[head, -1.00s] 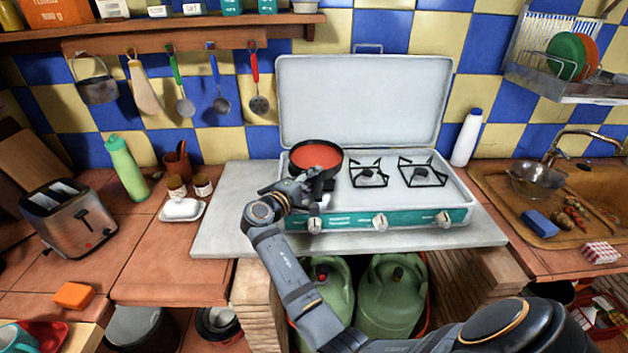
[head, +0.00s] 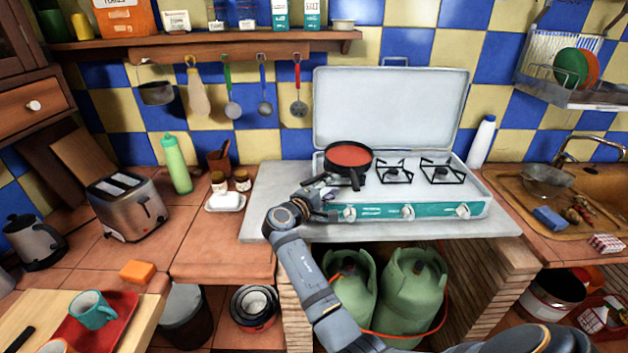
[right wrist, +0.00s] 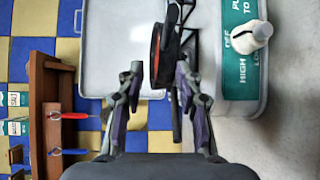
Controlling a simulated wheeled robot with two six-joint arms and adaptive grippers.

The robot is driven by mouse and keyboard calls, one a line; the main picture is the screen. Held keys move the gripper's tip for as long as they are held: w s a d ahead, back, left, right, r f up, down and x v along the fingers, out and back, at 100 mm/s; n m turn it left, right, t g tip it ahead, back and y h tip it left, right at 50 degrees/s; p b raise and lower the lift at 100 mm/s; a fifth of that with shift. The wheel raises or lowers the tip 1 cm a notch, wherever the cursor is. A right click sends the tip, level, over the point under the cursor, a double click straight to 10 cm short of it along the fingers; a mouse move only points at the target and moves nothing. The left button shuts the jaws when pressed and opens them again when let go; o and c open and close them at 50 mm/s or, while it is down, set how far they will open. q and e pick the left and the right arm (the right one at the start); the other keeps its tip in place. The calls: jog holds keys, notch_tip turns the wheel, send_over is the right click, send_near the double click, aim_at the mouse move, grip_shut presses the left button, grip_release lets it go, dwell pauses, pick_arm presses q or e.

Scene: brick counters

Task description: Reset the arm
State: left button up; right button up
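My right arm reaches up from the bottom of the head view, and its gripper (head: 326,203) is at the front left of the stove (head: 405,205), just left of and in front of the pan handle. In the right wrist view, the two fingers of my right gripper (right wrist: 157,95) are spread apart with nothing held between them. The black pan (head: 349,157) with a red inside sits on the stove's left burner. The pan's dark handle also shows in the right wrist view (right wrist: 171,45), beyond the fingertips. My left gripper is not in view.
The stove's white lid (head: 390,110) stands open behind. A control knob (right wrist: 262,31) is right of the gripper in the right wrist view. A butter dish (head: 225,203) and jars stand left of the stove. Green gas bottles (head: 412,290) stand below.

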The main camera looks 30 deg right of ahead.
jog(key=s+a+f+m+g+y, duration=0.1)
jog(key=s+a+f+m+y, duration=0.1)
jog(key=s+f+y, duration=0.4)
jog(key=s+a+f+m+y, duration=0.1)
jog(key=s+a+f, duration=0.1)
jog(key=s+f, duration=0.75)
jog(key=s+a+f+m+g+y, duration=0.1)
jog(key=s+a+f+y, duration=0.3)
jog(key=s+a+y, duration=0.7)
jog(key=s+d+f+g+h, duration=0.1)
jog(key=s+f+h, duration=0.15)
jog(key=f, duration=1.15)
jog(key=s+d+f+g+h, duration=0.1)
jog(key=s+f, duration=0.3)
jog(key=f, duration=0.9)
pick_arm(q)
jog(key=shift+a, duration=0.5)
pick_arm(e)
jog(key=s+f+m, duration=0.1)
jog(key=s+f, duration=1.4)
jog(key=s, duration=0.3)
jog(key=shift+d+g, duration=0.35)
jog(key=shift+g, duration=0.05)
